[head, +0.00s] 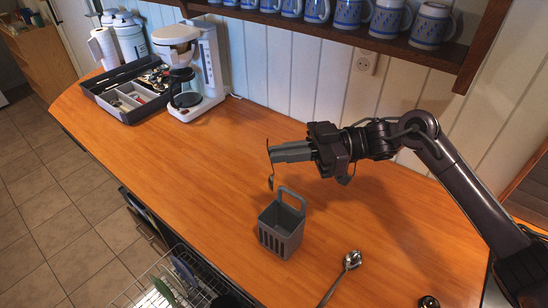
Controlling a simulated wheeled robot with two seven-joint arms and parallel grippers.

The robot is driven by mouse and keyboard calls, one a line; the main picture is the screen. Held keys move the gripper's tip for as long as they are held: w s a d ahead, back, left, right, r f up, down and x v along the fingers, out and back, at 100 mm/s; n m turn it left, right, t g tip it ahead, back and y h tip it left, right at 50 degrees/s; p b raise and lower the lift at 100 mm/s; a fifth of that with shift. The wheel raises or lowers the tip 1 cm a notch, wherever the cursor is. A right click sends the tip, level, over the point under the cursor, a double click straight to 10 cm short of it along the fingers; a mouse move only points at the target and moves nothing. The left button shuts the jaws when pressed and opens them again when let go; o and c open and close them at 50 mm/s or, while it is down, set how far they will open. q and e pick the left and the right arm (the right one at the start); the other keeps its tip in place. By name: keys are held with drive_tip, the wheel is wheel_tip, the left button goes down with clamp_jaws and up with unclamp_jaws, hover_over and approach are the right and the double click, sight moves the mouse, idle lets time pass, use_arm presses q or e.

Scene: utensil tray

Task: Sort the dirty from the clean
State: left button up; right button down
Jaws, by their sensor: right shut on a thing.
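My right gripper (280,154) comes in from the right and is shut on a thin spoon (271,181), which hangs bowl down. The spoon is above the counter, just behind and left of the grey cutlery basket (281,241); its tip appears clear of the basket. The basket stands upright on the counter, with slotted sides and a raised handle; I see no utensil in it. Another spoon (351,261) lies on the counter to the right of the basket. A dark utensil tray (123,113) with compartments holding several utensils sits at the back left. My left gripper is not in view.
A white coffee maker (207,72) stands right of the tray. Mugs (432,25) line a shelf (400,47) above. A dish rack (150,275) with plates is below the counter's front edge. The wooden counter (190,155) is clear between tray and basket.

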wheel_tip(320, 180, down, 12)
drive_tip(key=b, duration=0.8)
drive_tip(key=shift+b, duration=0.35)
idle(0.3)
drive_tip(key=c, duration=1.5)
unclamp_jaws()
